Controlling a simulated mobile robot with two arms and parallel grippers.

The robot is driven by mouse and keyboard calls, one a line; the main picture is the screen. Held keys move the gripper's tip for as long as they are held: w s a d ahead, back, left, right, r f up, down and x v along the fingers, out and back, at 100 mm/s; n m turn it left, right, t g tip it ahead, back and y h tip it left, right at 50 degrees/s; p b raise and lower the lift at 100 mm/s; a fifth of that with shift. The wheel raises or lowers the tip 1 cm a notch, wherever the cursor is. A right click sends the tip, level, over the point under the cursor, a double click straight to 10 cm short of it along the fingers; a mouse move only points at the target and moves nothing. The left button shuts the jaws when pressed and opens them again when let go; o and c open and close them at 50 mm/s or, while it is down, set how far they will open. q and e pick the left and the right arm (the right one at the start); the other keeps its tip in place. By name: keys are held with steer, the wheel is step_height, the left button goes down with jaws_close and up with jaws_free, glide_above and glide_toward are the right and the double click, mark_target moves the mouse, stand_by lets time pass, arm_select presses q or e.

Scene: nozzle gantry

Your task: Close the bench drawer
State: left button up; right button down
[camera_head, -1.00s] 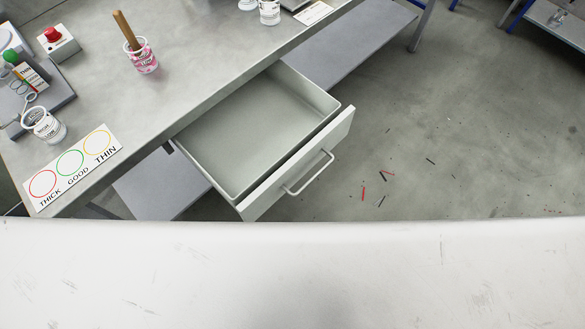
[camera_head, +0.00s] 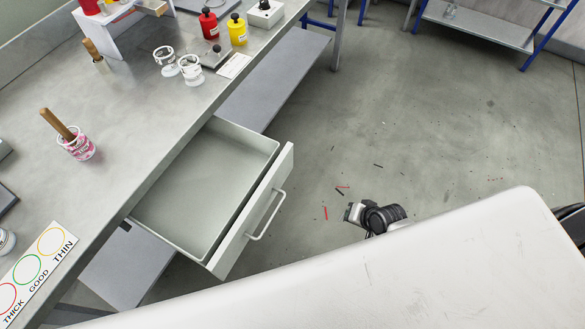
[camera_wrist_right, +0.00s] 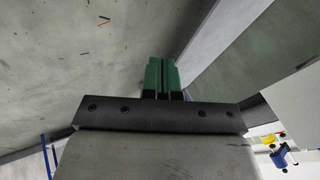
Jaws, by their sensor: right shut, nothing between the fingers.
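The bench drawer (camera_head: 200,190) is pulled well out from under the bench top (camera_head: 130,110) in the head view. It looks empty. Its pale front panel (camera_head: 232,247) carries a bar handle (camera_head: 268,217) on the outer face. A dark and silver part of one of my arms shows over the floor to the right of the drawer, apart from the handle. In the right wrist view my right gripper (camera_wrist_right: 161,64) has its green fingers together with nothing between them. A pale panel lies to their right; I cannot tell which part it is. My left gripper is not in view.
A pink-marked cup (camera_head: 77,146) with a wooden stick, clear cups, a red bottle (camera_head: 209,23) and a yellow bottle (camera_head: 237,29) stand on the bench. A THICK/GOOD/THIN card (camera_head: 38,268) lies near its edge. The floor (camera_head: 440,130) right of the drawer is open, with small scraps.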

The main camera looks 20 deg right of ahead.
mark_target(285, 174)
steer(key=w+a+r+m+y+p, duration=0.1)
steer(key=w+a+r+y, duration=0.15)
steer(key=r, duration=0.65)
steer(key=w+a+r+m+y+p, duration=0.15)
steer(key=a+r, duration=0.25)
steer(key=r, duration=0.5)
steer(key=shift+t, duration=0.3)
steer(key=x, duration=0.4)
steer(key=w+r+x, duration=0.1)
steer(key=x, duration=0.6)
steer(key=shift+w+a+b, duration=0.35)
steer(key=shift+a+b, duration=0.05)
steer(key=shift+a, duration=0.05)
steer(key=shift+w+a+f, duration=0.15)
steer(key=shift+w+a, duration=0.35)
steer(key=shift+a, duration=0.05)
